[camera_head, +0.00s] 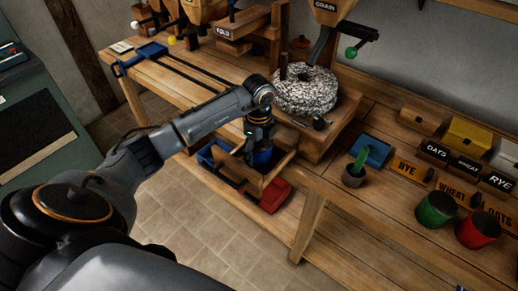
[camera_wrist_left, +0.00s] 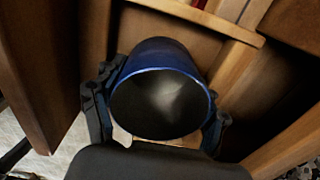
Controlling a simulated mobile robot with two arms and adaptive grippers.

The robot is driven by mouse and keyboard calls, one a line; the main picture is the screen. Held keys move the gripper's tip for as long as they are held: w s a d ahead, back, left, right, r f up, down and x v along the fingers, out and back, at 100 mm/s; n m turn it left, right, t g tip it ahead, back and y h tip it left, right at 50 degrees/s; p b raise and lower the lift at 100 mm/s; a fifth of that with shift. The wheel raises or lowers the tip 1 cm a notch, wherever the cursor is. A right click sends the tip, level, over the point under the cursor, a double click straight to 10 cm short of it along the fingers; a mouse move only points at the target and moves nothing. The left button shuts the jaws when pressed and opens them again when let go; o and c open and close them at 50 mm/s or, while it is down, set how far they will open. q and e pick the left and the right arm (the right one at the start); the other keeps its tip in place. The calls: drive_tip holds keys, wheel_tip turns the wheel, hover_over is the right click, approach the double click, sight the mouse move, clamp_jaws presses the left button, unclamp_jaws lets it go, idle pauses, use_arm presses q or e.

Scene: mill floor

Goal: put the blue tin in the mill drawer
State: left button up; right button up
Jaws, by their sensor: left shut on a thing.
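The blue tin (camera_head: 262,157) is low in the pulled-out wooden mill drawer (camera_head: 242,173), under the millstone. My left gripper (camera_head: 261,143) reaches down from above and is shut on the tin. In the left wrist view, the dark fingers of my left gripper (camera_wrist_left: 158,118) lie on both sides of the blue tin (camera_wrist_left: 160,55), whose open mouth faces the camera and looks empty. Wooden walls (camera_wrist_left: 40,65) rise around it. I cannot tell whether the tin touches the drawer floor. My right gripper is not in view.
The round grey millstone (camera_head: 306,92) stands just behind the drawer. A red bin (camera_head: 275,196) and a blue bin (camera_head: 207,154) sit below it.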

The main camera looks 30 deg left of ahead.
use_arm(q)
drive_tip(key=shift+f, duration=0.2)
drive_tip(key=o, duration=1.2)
drive_tip(key=shift+r, duration=0.1)
drive_tip(key=shift+o, duration=0.2)
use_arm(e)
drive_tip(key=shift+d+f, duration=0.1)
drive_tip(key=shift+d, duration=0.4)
use_arm(q)
drive_tip(key=shift+r, duration=0.15)
wheel_tip(320, 180, up, 12)
drive_tip(key=b, duration=0.2)
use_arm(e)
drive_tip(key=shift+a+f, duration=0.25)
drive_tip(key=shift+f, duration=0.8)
